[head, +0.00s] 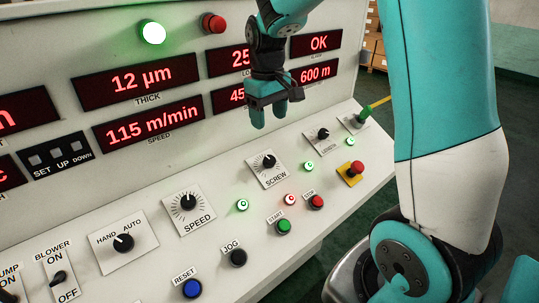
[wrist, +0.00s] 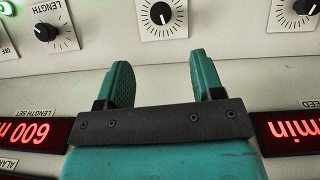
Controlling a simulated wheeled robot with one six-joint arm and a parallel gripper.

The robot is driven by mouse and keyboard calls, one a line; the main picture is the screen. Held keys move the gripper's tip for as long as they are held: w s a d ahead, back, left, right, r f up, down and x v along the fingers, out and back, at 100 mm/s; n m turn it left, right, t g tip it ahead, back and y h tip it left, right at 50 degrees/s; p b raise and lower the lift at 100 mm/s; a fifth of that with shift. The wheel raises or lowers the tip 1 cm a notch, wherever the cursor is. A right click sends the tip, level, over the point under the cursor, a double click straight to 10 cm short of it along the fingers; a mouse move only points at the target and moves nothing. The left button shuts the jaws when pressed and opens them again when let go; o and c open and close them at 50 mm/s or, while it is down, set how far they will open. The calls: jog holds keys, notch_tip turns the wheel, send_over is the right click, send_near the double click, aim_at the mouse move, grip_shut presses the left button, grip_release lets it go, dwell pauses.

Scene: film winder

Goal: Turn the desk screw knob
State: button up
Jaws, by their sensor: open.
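The screw knob (head: 269,161) is a black dial on a white square plate labelled SCREW, on the sloped desk panel in the head view. In the wrist view, a black knob on a white plate at the top middle (wrist: 160,13), beside the LENGTH knob, appears to be the same one; its label is out of frame. My gripper (head: 268,112) has teal fingers and hangs above the desk, higher in the head view than the screw knob and apart from it. In the wrist view my gripper (wrist: 160,65) is open, with nothing between its fingers.
The SPEED knob (head: 188,202) is to the left. Start (head: 284,226) and stop (head: 317,202) buttons and a red emergency button (head: 355,168) are nearby. Red displays (head: 136,78) line the upright panel behind.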

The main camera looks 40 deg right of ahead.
aim_at(270, 159)
notch_tip(270, 159, down, 13)
jog(key=p, duration=0.2)
jog(key=shift+d+r+p, duration=0.1)
jog(key=shift+d+p, duration=0.05)
jog(key=shift+p, duration=0.15)
jog(key=c, duration=0.9)
